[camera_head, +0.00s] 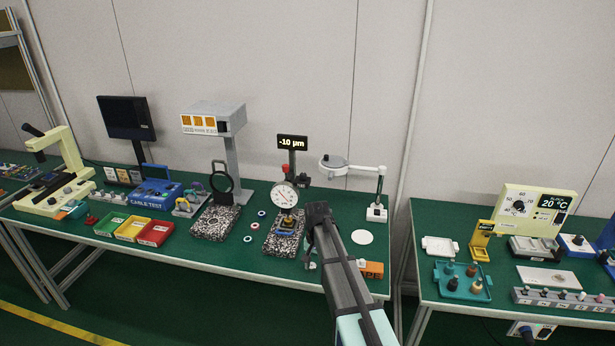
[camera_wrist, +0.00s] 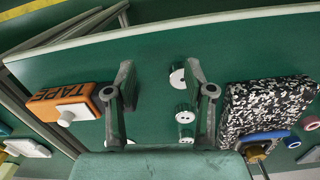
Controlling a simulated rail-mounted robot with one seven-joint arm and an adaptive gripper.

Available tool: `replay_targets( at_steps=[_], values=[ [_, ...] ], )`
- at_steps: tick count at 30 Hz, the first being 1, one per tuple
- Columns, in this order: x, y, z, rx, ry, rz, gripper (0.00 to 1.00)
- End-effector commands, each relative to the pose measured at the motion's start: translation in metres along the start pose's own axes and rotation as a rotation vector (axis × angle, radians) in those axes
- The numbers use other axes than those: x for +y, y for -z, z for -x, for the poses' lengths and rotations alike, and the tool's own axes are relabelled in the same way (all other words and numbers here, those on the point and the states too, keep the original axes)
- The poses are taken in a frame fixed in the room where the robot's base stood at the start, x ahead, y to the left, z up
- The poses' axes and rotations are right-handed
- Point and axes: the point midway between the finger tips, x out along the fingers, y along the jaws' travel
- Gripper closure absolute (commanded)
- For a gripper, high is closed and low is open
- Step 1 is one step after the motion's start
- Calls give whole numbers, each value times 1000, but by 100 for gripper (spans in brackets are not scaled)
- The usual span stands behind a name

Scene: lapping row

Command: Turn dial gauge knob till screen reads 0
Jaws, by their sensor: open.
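The dial gauge (camera_head: 284,195) has a round white face and stands upright over a speckled stone base (camera_head: 270,246). The screen (camera_head: 292,142) above it reads -10 µm. The stone base also shows in the wrist view (camera_wrist: 262,103).
Small white-topped cylinders (camera_wrist: 185,114) stand beside one finger. An orange TAPE block (camera_wrist: 62,103) lies on the other side. A white disc (camera_head: 362,237) and a magnifier stand (camera_head: 376,212) are to the right. Several rings (camera_head: 262,213) lie left of the gauge.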

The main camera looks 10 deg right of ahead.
Motion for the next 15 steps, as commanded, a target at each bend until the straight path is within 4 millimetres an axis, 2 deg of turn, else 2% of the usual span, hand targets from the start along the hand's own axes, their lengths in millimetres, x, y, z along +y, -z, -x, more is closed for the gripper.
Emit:
replay_targets(
  at_steps=[1, 5, 6, 8, 9, 12, 15],
  values=[
    [-22, 39, 29, 9, 5, -51, 46],
    [-53, 94, 107, 16, 11, -196, 46],
    [-62, 109, 133, 19, 14, -241, 46],
    [-74, 131, 173, 21, 17, -307, 46],
    [-82, 144, 201, 24, 19, -351, 46],
    [-97, 172, 269, 28, 25, -454, 46],
    [-108, 190, 328, 30, 30, -540, 46]
  ],
)
